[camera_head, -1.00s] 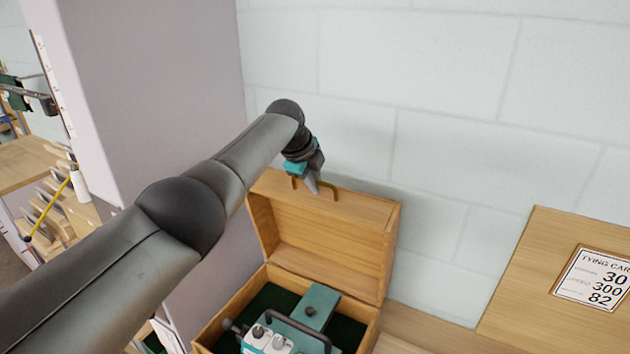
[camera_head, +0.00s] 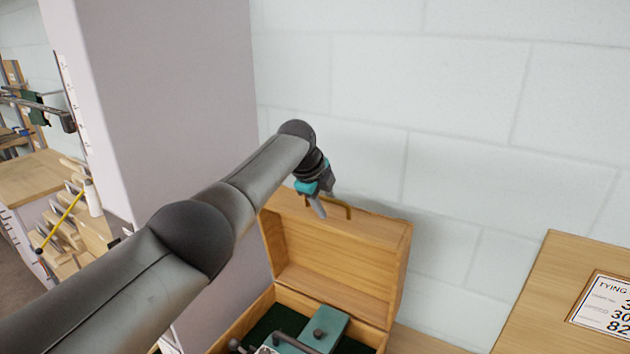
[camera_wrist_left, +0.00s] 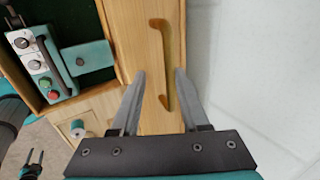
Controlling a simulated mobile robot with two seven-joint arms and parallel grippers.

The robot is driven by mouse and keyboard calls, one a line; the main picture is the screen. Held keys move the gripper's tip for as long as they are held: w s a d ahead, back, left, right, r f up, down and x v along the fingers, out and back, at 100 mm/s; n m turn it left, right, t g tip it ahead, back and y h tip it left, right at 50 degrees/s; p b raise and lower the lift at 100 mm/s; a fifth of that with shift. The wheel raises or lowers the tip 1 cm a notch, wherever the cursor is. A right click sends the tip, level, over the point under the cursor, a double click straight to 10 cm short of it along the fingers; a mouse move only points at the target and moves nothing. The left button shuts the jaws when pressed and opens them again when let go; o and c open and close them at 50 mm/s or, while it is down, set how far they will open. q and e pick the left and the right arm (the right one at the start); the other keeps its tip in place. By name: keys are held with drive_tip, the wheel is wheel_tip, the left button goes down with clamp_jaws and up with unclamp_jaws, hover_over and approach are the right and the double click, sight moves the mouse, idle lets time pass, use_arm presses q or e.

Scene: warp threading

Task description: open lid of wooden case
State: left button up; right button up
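The wooden case (camera_head: 281,296) stands at the bottom of the head view. Its lid (camera_head: 335,262) is up, about upright, with the inside showing. A brass handle (camera_head: 341,206) sits on the lid's edge and also shows in the left wrist view (camera_wrist_left: 167,62). My left gripper (camera_head: 318,208) is at that edge beside the handle. In the left wrist view its fingers (camera_wrist_left: 160,76) are apart, with the handle's near end between them, not clamped. A small two-pronged gripper (camera_wrist_left: 35,157) at lower left there appears to be my right one, prongs apart.
A teal device (camera_head: 318,330) with a dark handle lies in the case on green lining. A pale block wall (camera_head: 460,120) is close behind the lid. A grey panel (camera_head: 160,100) stands left. A wooden board with a card (camera_head: 605,305) is at right.

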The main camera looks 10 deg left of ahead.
use_arm(q)
drive_tip(key=shift+v, duration=1.3)
drive_tip(key=b+v, duration=0.1)
drive_tip(key=v, duration=1.1)
drive_tip(key=shift+b, duration=0.4)
drive_tip(key=shift+s, duration=0.1)
